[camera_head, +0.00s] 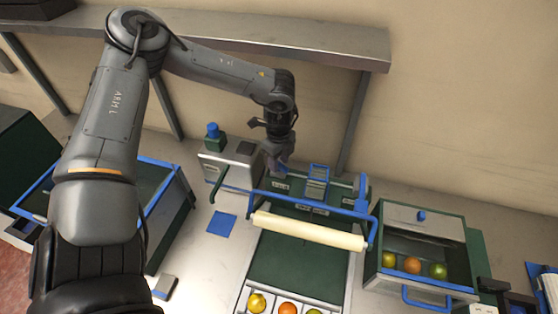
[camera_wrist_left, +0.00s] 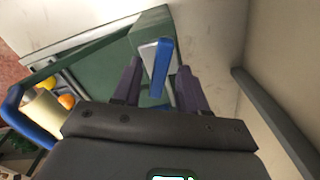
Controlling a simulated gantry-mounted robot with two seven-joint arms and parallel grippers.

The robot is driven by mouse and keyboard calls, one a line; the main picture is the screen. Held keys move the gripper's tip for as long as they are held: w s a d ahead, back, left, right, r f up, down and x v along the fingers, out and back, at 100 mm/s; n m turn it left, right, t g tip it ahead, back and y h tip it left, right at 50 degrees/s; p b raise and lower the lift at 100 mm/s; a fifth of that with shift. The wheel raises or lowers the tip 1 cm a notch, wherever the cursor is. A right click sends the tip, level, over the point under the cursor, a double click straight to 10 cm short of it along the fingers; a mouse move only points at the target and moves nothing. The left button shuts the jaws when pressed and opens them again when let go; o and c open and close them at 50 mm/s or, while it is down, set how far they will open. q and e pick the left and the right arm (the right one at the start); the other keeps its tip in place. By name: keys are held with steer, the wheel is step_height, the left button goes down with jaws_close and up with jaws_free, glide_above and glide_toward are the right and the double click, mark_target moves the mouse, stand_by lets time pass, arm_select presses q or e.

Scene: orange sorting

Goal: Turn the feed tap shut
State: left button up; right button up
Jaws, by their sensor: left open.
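A blue lever-like handle with a pale side, which looks like the feed tap (camera_wrist_left: 161,66), stands in front of a green block in the left wrist view. It shows between the two purple fingers of my left gripper (camera_wrist_left: 157,82), which are apart on either side of it. I cannot tell whether they touch it. In the head view my left gripper (camera_head: 278,166) points down at the back of the feeder, just right of the grey housing (camera_head: 224,172). The handle is not clear there behind the fingers. My right gripper is not in view.
A pale roller (camera_head: 308,231) in a blue frame spans the green deck. Several fruits lie at its front end. An open bin (camera_head: 421,219) with fruit stands at right. An upright blue piece (camera_head: 361,188) rises at the feeder's right end. A shelf (camera_head: 300,42) runs above.

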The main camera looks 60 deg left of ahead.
arm_select(q)
steer(key=shift+f, duration=0.2)
jaws_close()
stand_by(0.3)
